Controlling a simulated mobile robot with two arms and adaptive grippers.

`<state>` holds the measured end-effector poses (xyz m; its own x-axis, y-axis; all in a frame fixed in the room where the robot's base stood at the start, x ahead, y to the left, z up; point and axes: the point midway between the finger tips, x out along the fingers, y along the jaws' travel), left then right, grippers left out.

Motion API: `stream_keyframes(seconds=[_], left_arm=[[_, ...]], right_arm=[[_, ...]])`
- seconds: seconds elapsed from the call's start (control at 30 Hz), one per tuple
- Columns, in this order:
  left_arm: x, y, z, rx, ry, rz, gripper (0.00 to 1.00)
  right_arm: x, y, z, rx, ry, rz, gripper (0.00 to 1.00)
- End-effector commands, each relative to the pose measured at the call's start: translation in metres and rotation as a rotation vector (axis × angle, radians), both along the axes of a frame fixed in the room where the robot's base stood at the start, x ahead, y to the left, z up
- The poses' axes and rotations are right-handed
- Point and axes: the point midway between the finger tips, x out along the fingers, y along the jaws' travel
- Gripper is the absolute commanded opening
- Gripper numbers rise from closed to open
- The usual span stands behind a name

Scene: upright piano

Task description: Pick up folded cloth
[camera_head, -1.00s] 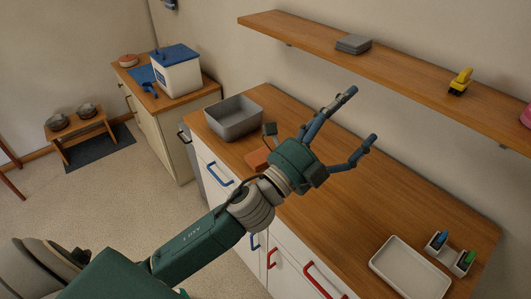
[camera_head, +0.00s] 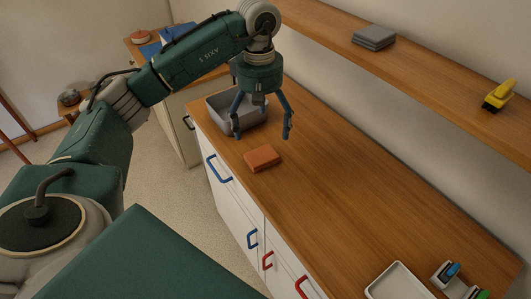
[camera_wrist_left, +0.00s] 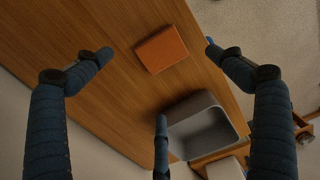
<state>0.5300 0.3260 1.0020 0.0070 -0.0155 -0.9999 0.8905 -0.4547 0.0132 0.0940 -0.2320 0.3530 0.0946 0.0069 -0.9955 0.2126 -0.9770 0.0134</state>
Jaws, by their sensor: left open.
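An orange-brown folded rectangle (camera_head: 263,158) lies flat on the wooden counter, near its front edge; it looks like a folded cloth. It also shows in the left wrist view (camera_wrist_left: 161,49). A grey folded stack (camera_head: 374,38) lies on the wall shelf and also looks like cloth. My left gripper (camera_head: 262,130) points down above the counter, fingers spread and empty. In the left wrist view the orange-brown piece lies between and beyond the two upper fingertips (camera_wrist_left: 156,52), with no contact visible. My right gripper is out of view.
A grey bin (camera_head: 217,103) stands on the counter, partly behind my left fingers. A white tray (camera_head: 392,284) and a small holder (camera_head: 449,276) stand at the near right. A yellow toy (camera_head: 498,95) sits on the shelf (camera_head: 440,75). The middle counter (camera_head: 365,170) is clear.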

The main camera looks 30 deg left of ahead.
Motion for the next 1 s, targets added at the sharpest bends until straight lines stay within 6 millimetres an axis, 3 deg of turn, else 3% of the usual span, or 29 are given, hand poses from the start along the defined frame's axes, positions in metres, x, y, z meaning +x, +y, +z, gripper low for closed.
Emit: stream_keyframes(seconds=[0.13,0.3,0.47,0.8,1.0], left_arm=[[-0.003,0.007,-0.018,0.021,0.015,0.003,0.94],[-0.003,0.006,-0.043,0.018,0.012,0.002,0.94],[-0.002,0.005,-0.054,0.016,0.011,0.001,0.94],[0.0,0.0,-0.099,0.014,0.011,0.002,0.94],[0.0,0.001,-0.105,0.015,0.008,0.001,0.94]], right_arm=[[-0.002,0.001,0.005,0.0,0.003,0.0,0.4],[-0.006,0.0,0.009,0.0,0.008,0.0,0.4],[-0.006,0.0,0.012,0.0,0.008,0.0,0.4],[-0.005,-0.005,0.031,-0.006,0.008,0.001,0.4],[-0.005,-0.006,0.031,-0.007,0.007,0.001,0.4]])
